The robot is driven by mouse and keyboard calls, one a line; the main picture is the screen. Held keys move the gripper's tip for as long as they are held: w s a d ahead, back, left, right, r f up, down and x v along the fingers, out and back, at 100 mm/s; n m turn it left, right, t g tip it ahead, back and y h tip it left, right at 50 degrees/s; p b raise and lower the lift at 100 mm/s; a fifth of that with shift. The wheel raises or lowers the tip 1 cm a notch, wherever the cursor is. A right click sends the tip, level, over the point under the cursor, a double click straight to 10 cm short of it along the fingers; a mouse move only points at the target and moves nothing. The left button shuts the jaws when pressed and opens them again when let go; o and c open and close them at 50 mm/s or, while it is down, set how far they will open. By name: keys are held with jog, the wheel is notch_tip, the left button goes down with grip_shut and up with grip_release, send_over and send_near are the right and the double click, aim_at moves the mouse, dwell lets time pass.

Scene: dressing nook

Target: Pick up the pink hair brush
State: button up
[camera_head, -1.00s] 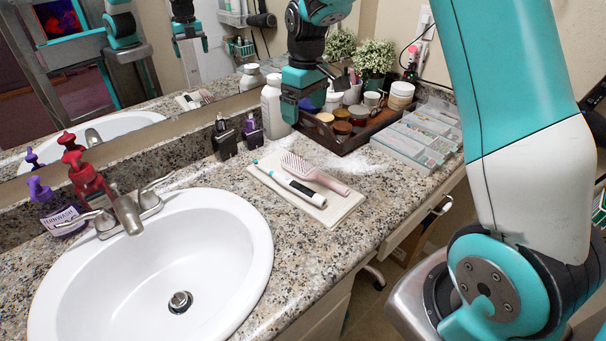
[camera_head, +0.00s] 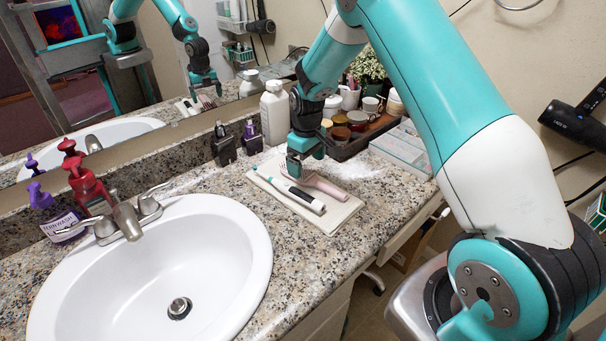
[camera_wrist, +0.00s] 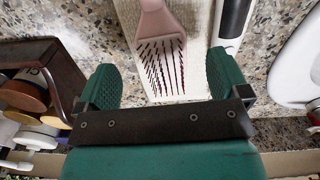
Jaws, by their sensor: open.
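The pink hair brush (camera_head: 326,185) lies on a pale folded cloth or mat (camera_head: 338,215) on the counter, beside a white and black electric toothbrush (camera_head: 296,193). My gripper (camera_head: 304,158) is over the bristle end of the brush and hides part of its head. In the wrist view the brush head (camera_wrist: 160,62) lies bristles up, with its handle running to the top edge. The open fingers of my gripper (camera_wrist: 163,84) stand on either side of the brush head, apart from it. The toothbrush (camera_wrist: 233,22) lies close beyond the finger on the right.
A dark tray (camera_head: 360,141) of jars and a clear organizer (camera_head: 405,147) stand behind the brush. A white bottle (camera_head: 274,112) and small dark bottles (camera_head: 224,149) stand near the mirror.

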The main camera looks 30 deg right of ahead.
aim_at(306, 171)
notch_tip(306, 171, down, 4)
jog(key=shift+w+r, duration=0.1)
jog(key=shift+r, duration=0.05)
jog(key=c, duration=1)
jog(key=shift+r, duration=0.15)
jog(key=shift+c, duration=0.2)
